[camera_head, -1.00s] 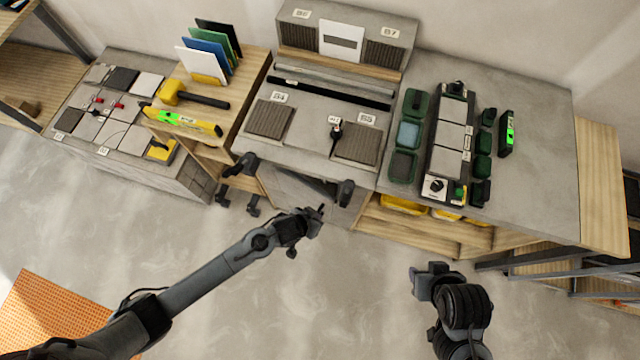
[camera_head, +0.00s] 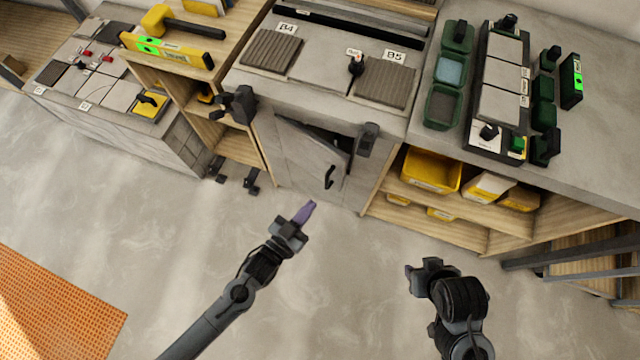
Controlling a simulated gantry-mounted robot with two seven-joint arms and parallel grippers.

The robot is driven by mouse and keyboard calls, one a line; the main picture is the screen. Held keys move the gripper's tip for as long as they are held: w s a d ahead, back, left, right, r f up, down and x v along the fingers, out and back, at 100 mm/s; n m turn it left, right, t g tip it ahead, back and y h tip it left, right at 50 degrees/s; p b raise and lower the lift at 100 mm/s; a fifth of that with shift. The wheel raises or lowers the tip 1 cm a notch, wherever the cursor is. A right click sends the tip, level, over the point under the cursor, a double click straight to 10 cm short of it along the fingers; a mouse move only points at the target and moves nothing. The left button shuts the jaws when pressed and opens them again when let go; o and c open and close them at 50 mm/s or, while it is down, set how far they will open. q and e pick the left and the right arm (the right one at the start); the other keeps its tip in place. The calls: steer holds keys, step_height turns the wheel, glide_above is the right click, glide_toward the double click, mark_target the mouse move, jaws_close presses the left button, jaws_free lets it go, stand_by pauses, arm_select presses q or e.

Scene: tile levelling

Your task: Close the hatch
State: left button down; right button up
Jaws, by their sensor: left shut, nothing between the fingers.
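The hatch is a grey door panel (camera_head: 303,165) in the front of the middle concrete counter. It stands ajar, with a dark triangular gap (camera_head: 325,133) along its top edge. A black handle (camera_head: 329,177) is on the right part of the panel. My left gripper (camera_head: 305,211) is in front of and below the hatch in the head view, its purplish fingers shut and empty, apart from the handle. My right gripper (camera_head: 427,267) is at the lower right, away from the hatch; its finger opening is unclear.
Black clamp-like fittings (camera_head: 238,104) (camera_head: 367,139) sit at the counter's front edge. Shelves with yellow bins (camera_head: 432,170) stand right of the hatch. An open wooden shelf (camera_head: 236,150) is on its left. The floor in front is clear, with an orange perforated mat (camera_head: 55,310) at lower left.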

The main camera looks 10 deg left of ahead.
mark_target(343, 163)
arm_select(q)
steer(key=b+x, duration=0.3)
steer(key=x, duration=1)
steer(key=shift+w+d+b, duration=0.2)
steer(key=shift+w+b, duration=0.1)
steer(key=shift+b, duration=0.1)
arm_select(e)
step_height(343, 163, down, 4)
steer(key=shift+w+a+r, duration=0.1)
